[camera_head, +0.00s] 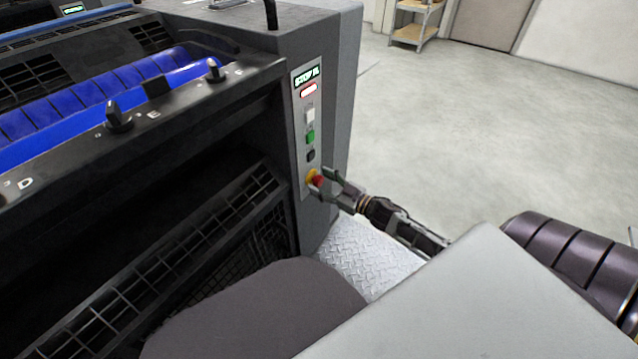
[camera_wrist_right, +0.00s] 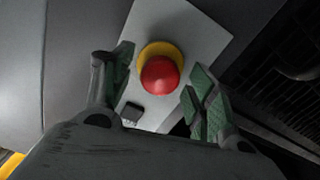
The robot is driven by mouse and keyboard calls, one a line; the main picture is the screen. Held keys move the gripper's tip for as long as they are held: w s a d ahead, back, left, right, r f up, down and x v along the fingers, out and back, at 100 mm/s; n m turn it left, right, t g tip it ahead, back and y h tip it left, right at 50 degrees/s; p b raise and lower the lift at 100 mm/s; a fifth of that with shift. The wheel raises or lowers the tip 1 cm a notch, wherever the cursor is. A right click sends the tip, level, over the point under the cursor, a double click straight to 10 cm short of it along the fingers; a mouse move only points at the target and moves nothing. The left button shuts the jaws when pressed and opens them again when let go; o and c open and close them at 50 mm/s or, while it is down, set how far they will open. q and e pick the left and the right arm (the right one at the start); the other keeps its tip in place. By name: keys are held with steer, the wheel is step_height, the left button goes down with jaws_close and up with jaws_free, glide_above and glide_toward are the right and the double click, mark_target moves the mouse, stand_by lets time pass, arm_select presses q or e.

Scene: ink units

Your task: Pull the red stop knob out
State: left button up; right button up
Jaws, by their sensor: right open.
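The red stop knob (camera_head: 318,181) sits on a yellow collar at the bottom of the control panel (camera_head: 303,90) on the grey machine. In the right wrist view the knob (camera_wrist_right: 161,75) stands in front of its yellow ring (camera_wrist_right: 158,50). My right gripper (camera_head: 326,184) is open at the knob, its green-padded fingers on either side. In the wrist view the right gripper (camera_wrist_right: 155,80) shows a gap between each finger and the knob, and nothing is held. My left gripper is not in view.
Above the knob are a black button (camera_head: 311,155), a green button (camera_head: 310,137) and a white button (camera_head: 310,115). A lit display (camera_head: 307,77) is at the top. The ink unit with blue rollers (camera_head: 100,110) fills the left. Open floor (camera_head: 480,130) lies to the right.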

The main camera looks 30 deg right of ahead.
steer(key=shift+w+a, duration=0.3)
steer(key=shift+w, duration=0.35)
steer(key=shift+c, duration=0.5)
jaws_close()
